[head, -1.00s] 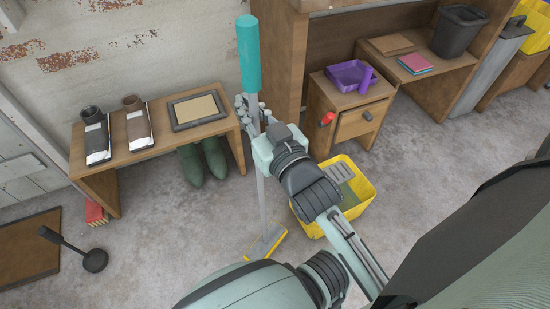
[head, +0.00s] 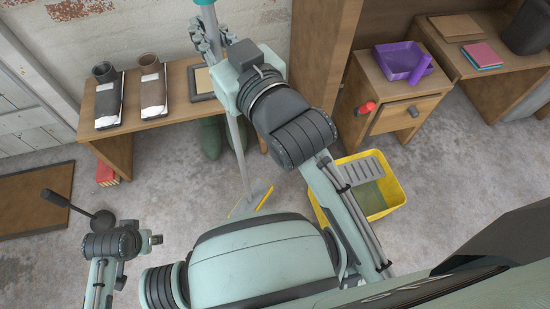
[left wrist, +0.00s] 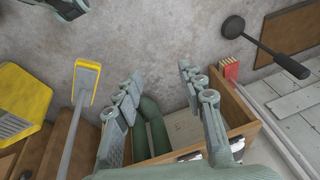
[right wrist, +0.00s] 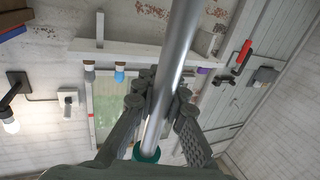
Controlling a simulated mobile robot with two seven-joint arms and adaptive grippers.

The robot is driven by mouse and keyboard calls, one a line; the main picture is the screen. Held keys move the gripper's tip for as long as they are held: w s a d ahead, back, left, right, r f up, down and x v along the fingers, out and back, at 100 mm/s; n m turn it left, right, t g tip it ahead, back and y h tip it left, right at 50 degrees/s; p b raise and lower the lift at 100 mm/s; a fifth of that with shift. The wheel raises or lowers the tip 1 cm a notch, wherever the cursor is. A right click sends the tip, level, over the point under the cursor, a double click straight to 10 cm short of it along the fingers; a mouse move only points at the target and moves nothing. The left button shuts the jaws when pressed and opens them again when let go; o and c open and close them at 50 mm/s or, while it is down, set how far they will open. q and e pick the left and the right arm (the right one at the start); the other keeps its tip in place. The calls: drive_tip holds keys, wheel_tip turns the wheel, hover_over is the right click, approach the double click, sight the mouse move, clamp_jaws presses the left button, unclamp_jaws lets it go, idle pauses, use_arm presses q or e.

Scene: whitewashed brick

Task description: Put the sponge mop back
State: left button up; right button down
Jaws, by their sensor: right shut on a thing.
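The sponge mop has a grey pole (head: 241,160), a teal grip (head: 204,4) at the top of the head view, and a yellow-edged head (head: 251,199) low over the floor; I cannot tell if it touches. The mop head also shows in the left wrist view (left wrist: 87,82). My right gripper (head: 214,38) is shut around the pole below the teal grip; the right wrist view shows its fingers (right wrist: 164,96) against the pole. The mop leans slightly.
A yellow bucket (head: 398,190) with a grey wringer stands right of the mop. A wooden bench (head: 170,108) with boots under it is behind. A drawer cabinet (head: 376,128) stands right. A black plunger-like tool (head: 70,202) and brown mat (head: 40,185) are at left.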

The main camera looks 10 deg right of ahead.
use_arm(q)
drive_tip(key=shift+w+r, duration=0.1)
use_arm(e)
drive_tip(key=shift+a, duration=0.1)
use_arm(q)
wheel_tip(320, 180, up, 3)
drive_tip(key=shift+a+r+b, duration=0.15)
drive_tip(key=shift+r+b, duration=0.05)
drive_tip(key=shift+b, duration=0.5)
use_arm(e)
drive_tip(key=w+d+f, duration=0.6)
drive_tip(key=d+f, duration=0.4)
drive_tip(key=shift+f, duration=0.4)
use_arm(q)
drive_tip(key=shift+f, duration=0.1)
use_arm(e)
drive_tip(key=c, duration=1.6)
unclamp_jaws()
drive_tip(key=shift+s+f, duration=0.1)
drive_tip(key=shift+f, duration=0.05)
